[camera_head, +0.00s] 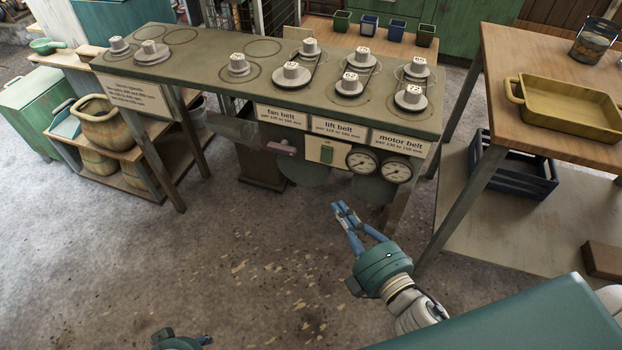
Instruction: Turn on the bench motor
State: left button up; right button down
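The bench (205,60) carries pulleys on its top and a front panel of belt labels. Below the labels is a pale switch box (313,149) with a small green switch (326,154); the tiny marking above it is too small to read surely. My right gripper (340,206) is in front of and below the switch box, over the floor, apart from the bench. Its blue fingers converge at the tips and appear shut with nothing between them. My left gripper (180,341) shows only partly at the bottom edge; its fingers are mostly cut off.
Two round gauges (361,160) (397,169) sit right of the switch box, and a pinkish handle (279,147) sits left of it. Numbered pulleys (410,97) stand on the bench. A wooden table (560,135) with a yellow tray (569,107) is at right. The floor before the bench is clear.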

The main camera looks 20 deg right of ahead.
send_near(320, 161)
jog(key=w+a, duration=0.1)
jog(key=a, duration=0.3)
pick_arm(q)
jog(key=shift+w+d+r, duration=0.1)
jog(key=shift+w+r, duration=0.05)
jog(key=shift+r, duration=0.15)
pick_arm(e)
jog(key=w, duration=0.1)
jog(key=w+d, duration=0.1)
jog(key=w, duration=0.1)
jog(key=w+d, duration=0.1)
jog(key=shift+w+d+f, duration=0.15)
jog(key=shift+w+f, duration=0.05)
jog(key=shift+f, duration=0.2)
pick_arm(q)
jog(key=shift+f, duration=0.1)
notch_tip(320, 161, up, 7)
jog(key=w+t+b, duration=0.1)
jog(key=b, duration=0.2)
jog(key=shift+f+t+b, duration=0.15)
jog(key=shift+t+b, duration=0.15)
pick_arm(e)
jog(key=shift+w+d+f+n+t, duration=0.25)
jog(key=shift+w+n+t, duration=0.15)
jog(key=shift+t, duration=0.1)
